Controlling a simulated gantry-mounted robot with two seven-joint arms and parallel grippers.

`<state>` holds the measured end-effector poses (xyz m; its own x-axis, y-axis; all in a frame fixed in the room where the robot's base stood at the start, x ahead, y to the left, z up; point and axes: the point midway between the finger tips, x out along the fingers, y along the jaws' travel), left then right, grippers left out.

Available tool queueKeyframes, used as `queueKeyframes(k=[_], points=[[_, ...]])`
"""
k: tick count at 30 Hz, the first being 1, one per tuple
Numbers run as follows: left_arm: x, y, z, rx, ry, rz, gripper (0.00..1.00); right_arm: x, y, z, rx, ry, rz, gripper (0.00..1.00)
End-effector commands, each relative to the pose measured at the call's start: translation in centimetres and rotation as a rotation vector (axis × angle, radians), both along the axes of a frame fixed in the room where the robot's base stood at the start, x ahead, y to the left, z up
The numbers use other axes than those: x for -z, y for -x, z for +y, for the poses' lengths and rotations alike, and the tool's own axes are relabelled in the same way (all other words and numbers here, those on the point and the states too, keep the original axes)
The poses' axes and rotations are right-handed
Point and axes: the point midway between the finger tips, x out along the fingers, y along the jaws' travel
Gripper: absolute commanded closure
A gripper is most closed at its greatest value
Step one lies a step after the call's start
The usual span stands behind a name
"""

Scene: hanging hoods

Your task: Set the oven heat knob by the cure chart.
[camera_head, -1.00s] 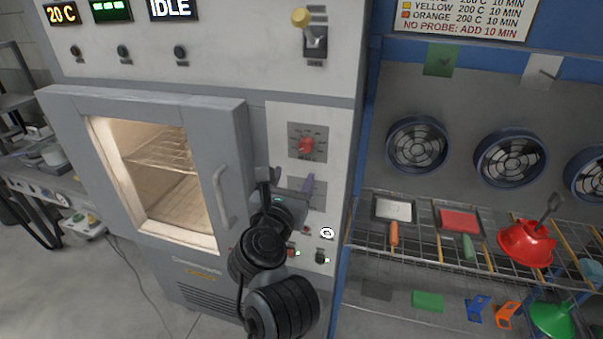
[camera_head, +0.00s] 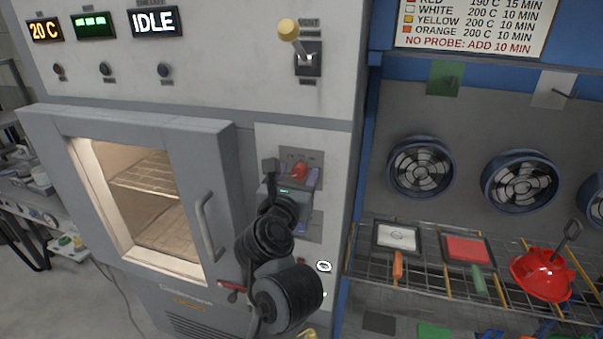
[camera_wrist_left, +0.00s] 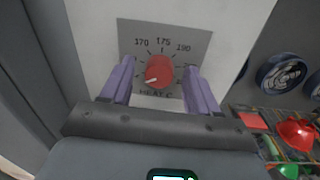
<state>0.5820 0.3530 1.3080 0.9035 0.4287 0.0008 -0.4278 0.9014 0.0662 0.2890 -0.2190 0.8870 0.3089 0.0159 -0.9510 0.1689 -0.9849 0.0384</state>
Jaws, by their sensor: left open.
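The red heat knob (camera_head: 299,170) is on a grey dial plate right of the oven door; it also shows in the left wrist view (camera_wrist_left: 160,71). Its white mark points left and slightly down. Readable dial numbers include 170, 175 and 190. My left gripper (camera_head: 291,177) is open in front of the dial, with purple fingers on either side of the knob in the wrist view; contact cannot be told. The cure chart (camera_head: 467,24) at top right reads red 190 C 15 min, and white, yellow and orange 200 C 10 min. My right gripper is not in view.
The oven door (camera_head: 203,205) with its handle (camera_head: 208,228) stands left of my left arm. A yellow-tipped lever (camera_head: 289,30) is above the dial.

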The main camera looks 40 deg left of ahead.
Motion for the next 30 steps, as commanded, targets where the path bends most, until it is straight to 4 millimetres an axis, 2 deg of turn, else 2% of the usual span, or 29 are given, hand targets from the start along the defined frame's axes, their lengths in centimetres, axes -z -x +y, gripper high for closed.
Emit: queueKeyframes(k=[11, 21, 22, 30], points=[[-0.04, -0.09, 0.13, -0.001, 0.0, 0.0, 0.41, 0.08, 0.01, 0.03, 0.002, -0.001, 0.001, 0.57], [-0.01, -0.09, 0.12, -0.001, 0.0, 0.0, 0.93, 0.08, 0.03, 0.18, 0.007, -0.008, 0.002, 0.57], [-0.01, -0.09, 0.12, -0.001, 0.0, 0.0, 0.96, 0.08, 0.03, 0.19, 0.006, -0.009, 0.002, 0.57], [0.02, -0.1, 0.09, -0.001, -0.027, 0.011, 0.96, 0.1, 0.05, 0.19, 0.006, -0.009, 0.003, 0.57]])
